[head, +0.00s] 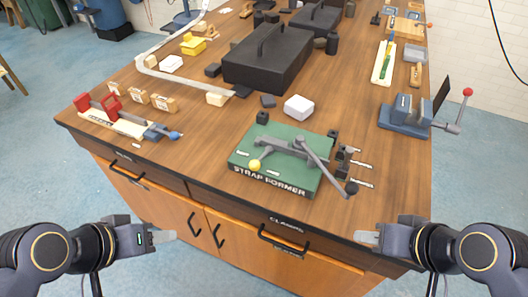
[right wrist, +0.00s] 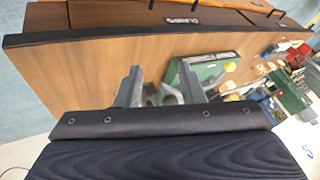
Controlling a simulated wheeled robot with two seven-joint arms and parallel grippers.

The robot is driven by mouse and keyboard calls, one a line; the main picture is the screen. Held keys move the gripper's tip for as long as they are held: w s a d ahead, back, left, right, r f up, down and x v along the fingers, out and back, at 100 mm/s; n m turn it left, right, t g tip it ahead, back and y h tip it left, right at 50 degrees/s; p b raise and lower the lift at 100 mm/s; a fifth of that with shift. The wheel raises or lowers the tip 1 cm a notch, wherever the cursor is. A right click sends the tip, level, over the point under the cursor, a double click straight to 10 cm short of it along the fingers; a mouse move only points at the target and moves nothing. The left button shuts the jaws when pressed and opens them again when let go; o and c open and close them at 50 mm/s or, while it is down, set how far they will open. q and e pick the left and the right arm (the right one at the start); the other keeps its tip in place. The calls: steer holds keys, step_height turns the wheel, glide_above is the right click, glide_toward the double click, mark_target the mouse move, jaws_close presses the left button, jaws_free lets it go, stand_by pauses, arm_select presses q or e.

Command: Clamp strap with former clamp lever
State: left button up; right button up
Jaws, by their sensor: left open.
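The strap former (head: 245,171) is a green board with a printed name on its front edge, lying on the bench near the front. A grey lever (head: 318,165) on it ends in a black ball knob (head: 351,188). A yellow ball knob (head: 254,165) sits at its left side. I cannot make out a separate strap. The strap former also shows in the right wrist view (right wrist: 210,70), partly behind the fingers. My left gripper (head: 165,237) is empty in front of the bench, left of the former. My right gripper (head: 367,238) is open and empty, in front and right of it.
A blue vise (head: 405,115) stands at the bench's right edge. A white box (head: 298,107) and small dark blocks lie behind the former. A large black toolbox (head: 265,62) is further back. A red-handled fixture (head: 125,118) is at left. The bench (head: 205,140) is clear left of the former.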

steer(key=shift+w, duration=0.1)
steer(key=shift+c, duration=1.1)
steer(key=shift+w+a+r, duration=0.15)
steer(key=shift+w+a, duration=0.05)
steer(key=shift+w, duration=0.2)
steer(key=shift+c, duration=1.2)
steer(key=w+a+b, duration=0.1)
steer(key=w, duration=0.1)
steer(key=w+a+r+m+y, duration=0.1)
steer(key=w, duration=0.1)
steer(key=w+a+m+b, duration=0.1)
steer(key=w, duration=0.1)
steer(key=shift+w+r+b, duration=0.15)
steer(key=shift+w+b, duration=0.1)
steer(key=shift+b, duration=0.05)
jaws_close()
steer(key=w+a+m+y+b, duration=0.2)
steer(key=w+a+m, duration=0.1)
steer(key=w+a, duration=0.4)
steer(key=shift+w+a+r+m+g, duration=0.3)
steer(key=shift+w+r+g, duration=0.1)
steer(key=shift+w, duration=0.25)
